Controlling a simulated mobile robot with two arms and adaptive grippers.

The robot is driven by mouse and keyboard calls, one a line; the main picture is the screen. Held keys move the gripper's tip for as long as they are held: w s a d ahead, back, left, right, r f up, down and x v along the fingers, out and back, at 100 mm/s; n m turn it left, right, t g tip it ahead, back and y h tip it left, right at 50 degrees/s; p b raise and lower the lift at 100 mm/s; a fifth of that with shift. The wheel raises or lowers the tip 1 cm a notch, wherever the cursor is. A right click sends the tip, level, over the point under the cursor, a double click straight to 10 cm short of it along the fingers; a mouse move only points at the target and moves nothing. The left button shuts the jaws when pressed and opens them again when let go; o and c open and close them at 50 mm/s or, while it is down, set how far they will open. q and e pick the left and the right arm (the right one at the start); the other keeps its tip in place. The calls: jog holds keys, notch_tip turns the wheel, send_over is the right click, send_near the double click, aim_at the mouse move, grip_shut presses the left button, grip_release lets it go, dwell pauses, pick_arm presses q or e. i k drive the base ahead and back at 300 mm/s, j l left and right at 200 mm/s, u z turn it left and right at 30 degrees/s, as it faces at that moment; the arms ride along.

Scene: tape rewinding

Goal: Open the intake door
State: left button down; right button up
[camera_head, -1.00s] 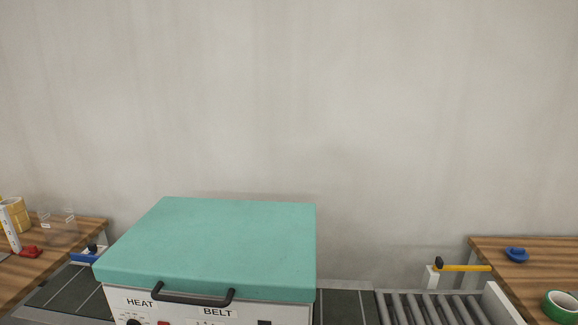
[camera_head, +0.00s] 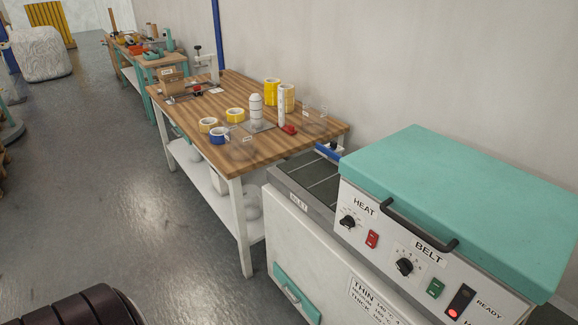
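The machine has a closed teal hood (camera_head: 460,190) with a black bar handle (camera_head: 418,225). Its left end carries a dark belt (camera_head: 305,172) with a small label below it that is hard to read. A blue bar (camera_head: 328,152) lies across the far side of this belt end, next to the hood; I cannot tell whether it belongs to the intake door. Neither of my grippers is in view.
Heat and belt knobs, switches and a lit red light (camera_head: 453,312) are on the front panel. Grey floor (camera_head: 90,170) lies open at left.

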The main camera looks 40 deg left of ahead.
aim_at(307, 306)
jog(key=u, duration=1.25)
jog(key=z, duration=0.1)
jog(key=k+j, duration=0.05)
